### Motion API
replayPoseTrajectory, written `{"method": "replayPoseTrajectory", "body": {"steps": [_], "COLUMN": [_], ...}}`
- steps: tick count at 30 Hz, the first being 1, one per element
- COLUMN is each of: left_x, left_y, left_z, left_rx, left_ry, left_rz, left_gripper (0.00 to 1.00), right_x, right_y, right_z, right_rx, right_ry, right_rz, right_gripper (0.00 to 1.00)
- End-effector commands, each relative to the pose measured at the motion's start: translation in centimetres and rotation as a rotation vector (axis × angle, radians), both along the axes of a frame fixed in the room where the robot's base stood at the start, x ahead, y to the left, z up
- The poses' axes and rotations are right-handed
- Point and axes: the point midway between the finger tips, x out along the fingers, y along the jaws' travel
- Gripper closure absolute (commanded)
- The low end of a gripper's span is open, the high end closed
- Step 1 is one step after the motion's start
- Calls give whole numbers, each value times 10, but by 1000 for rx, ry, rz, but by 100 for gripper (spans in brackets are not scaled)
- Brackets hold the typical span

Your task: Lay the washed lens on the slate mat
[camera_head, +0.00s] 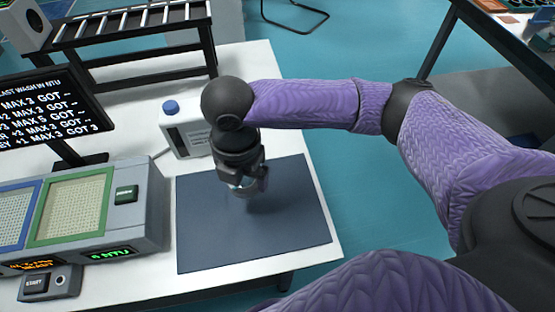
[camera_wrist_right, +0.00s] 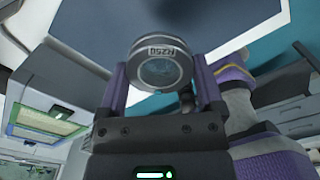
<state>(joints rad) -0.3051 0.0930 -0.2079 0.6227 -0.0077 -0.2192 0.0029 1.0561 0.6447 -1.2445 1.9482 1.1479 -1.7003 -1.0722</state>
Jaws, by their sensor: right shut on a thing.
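The lens (camera_wrist_right: 158,70) is a round glass in a silver ring marked "R250". My right gripper (camera_wrist_right: 161,84) is shut on it, with one purple-edged finger on each side of the ring. The slate mat (camera_head: 292,240) is a dark blue-grey rectangle on the white table, and it also shows in the wrist view (camera_wrist_right: 215,18). In the head view my right gripper (camera_head: 246,186) points down over the upper middle of the mat, with a small bright part of the lens (camera_head: 236,187) below it. I cannot tell whether the lens touches the mat. My left gripper is not in view.
A white bottle-like container with a blue cap (camera_head: 184,126) stands behind the mat. A grey console with green-framed (camera_head: 75,204) and blue-framed panels is at the left. A black display (camera_head: 48,112) and a rack (camera_head: 130,22) stand farther back. The mat's front half is clear.

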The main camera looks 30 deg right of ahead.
Motion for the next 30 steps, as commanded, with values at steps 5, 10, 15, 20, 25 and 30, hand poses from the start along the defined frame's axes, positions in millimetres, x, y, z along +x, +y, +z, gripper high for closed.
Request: {"method": "replayPoseTrajectory", "body": {"steps": [5,10,15,20,25,30], "left_x": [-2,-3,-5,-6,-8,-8], "left_y": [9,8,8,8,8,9], "left_z": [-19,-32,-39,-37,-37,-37], "left_rx": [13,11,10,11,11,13], "left_ry": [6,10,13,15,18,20], "left_rz": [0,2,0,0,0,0], "left_gripper": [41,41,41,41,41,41], "right_x": [-1,-1,0,0,0,0], "right_y": [0,0,0,0,0,0], "right_z": [-44,-77,-98,-95,-98,-98], "right_rx": [-1,-1,-1,-1,-1,-1], "right_ry": [4,4,0,-1,-1,-1], "right_rz": [-1,0,1,0,0,0], "right_gripper": [85,85,85,85,2,0]}}
